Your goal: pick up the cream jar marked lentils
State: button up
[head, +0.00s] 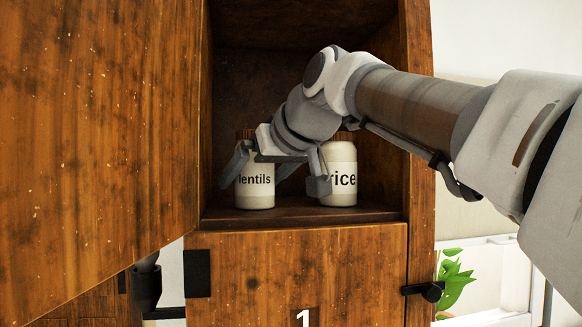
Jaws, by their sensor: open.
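The cream lentils jar (256,186) stands upright on the cabinet shelf, at the left of the open compartment, with its dark label facing out. My gripper (277,182) is open and reaches into the compartment from the right. One finger is at the jar's left side and the other is to its right, in front of the rice jar. The gripper body hides most of the lentils jar's top. Whether a finger touches the jar cannot be told.
A cream rice jar (342,184) stands close on the right, partly covered by a gripper finger. The open wooden door (95,130) fills the left. The compartment's right wall (417,190) is near my arm. A shut door marked 1 (300,275) is below.

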grip_shut()
jog(key=shift+r, duration=0.1)
dwell(0.4)
jog(key=shift+r, duration=0.1)
jog(key=shift+r+p, duration=0.8)
jog(key=shift+r, duration=4)
